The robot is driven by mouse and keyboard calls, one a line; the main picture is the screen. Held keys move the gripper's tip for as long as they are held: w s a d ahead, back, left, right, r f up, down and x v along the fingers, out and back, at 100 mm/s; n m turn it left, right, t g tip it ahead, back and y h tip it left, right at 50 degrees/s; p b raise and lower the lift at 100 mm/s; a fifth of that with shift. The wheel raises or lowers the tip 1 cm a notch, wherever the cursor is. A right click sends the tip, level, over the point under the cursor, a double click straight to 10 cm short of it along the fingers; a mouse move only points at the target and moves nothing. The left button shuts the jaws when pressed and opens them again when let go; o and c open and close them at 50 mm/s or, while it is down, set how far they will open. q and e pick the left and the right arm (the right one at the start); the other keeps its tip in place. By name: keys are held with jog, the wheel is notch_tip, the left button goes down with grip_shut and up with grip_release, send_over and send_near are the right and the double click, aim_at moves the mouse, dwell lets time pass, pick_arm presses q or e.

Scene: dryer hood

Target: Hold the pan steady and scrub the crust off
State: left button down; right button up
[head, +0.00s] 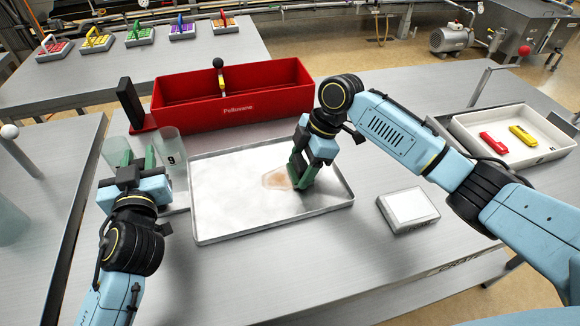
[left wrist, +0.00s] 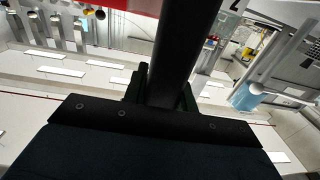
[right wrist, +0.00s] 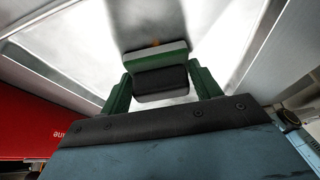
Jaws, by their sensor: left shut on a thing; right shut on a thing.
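The pan (head: 225,218) is a shallow silver tray lying flat on the steel table. A brown crust patch (head: 276,179) shows right of its middle. My right gripper (head: 301,182) is over the pan at the right edge of the crust. It is shut on a dark scrubber with a pale green edge (right wrist: 160,82), seen between its fingers in the right wrist view. The scrubber's underside is hidden. My left gripper (head: 137,160) is left of the pan, shut on a dark bar (left wrist: 176,55) seen in the left wrist view. Whether that bar joins the pan is hidden.
A red bin (head: 190,118) stands behind the pan, with a black upright block (head: 130,103) at its left. Clear cylinders (head: 170,147) stand near my left gripper. A white scale-like box (head: 408,210) and a white tray (head: 545,155) with red and yellow items lie right.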

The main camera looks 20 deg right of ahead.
aim_at(257, 183)
pick_arm(q)
jog(key=shift+f, duration=0.4)
pick_arm(e)
jog(key=d, duration=0.3)
jog(key=shift+d+f, duration=0.15)
pick_arm(q)
jog(key=shift+s, duration=0.1)
pick_arm(e)
jog(key=shift+s+a, duration=0.15)
jog(key=shift+a, duration=2.9)
jog(key=shift+s+a, duration=0.1)
jog(key=shift+a, duration=2.9)
jog(key=shift+w, duration=0.35)
jog(key=shift+w+d, duration=0.35)
jog(key=shift+d, duration=5.6)
jog(key=shift+s+a, duration=0.2)
jog(key=shift+a, duration=5.8)
notch_tip(257, 183, up, 9)
jog(key=shift+f, duration=0.2)
